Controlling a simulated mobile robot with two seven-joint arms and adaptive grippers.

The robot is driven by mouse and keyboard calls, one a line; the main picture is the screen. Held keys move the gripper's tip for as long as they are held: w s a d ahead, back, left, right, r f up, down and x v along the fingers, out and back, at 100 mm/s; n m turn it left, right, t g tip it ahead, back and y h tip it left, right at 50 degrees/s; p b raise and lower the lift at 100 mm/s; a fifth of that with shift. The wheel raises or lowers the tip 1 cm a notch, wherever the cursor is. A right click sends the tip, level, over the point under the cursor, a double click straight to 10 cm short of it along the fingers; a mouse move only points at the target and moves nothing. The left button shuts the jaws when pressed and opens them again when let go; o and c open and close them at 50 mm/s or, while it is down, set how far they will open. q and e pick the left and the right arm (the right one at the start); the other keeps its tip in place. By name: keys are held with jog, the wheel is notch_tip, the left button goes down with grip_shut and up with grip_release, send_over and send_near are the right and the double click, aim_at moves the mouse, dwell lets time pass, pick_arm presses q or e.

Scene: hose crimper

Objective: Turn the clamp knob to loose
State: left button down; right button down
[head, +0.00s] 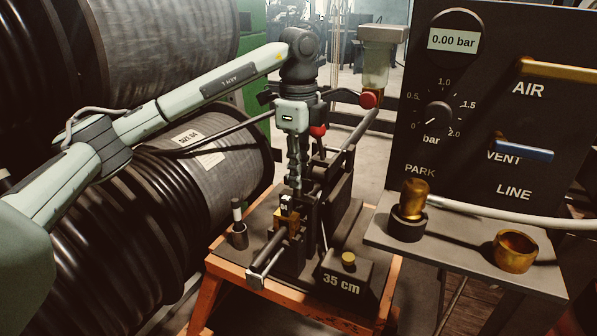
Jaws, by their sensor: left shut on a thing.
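My left gripper (295,187) points straight down over the crimper bench and is shut. Its fingertips are at a small black knob with a white mark (287,203), which I take for the clamp knob. The fingers hide part of the knob. The knob sits above a brass-coloured clamp block (286,222) on the dark base plate (225,254). I cannot read which way the knob is turned. My right gripper is not in view.
A grey-tipped bar (262,266) sticks out in front of the clamp.

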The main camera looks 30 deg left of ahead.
pick_arm(q)
jog(key=c, duration=1.6)
grip_release()
jog(key=shift+o, duration=0.2)
jog(key=shift+r, duration=0.1)
notch_tip(320, 180, up, 12)
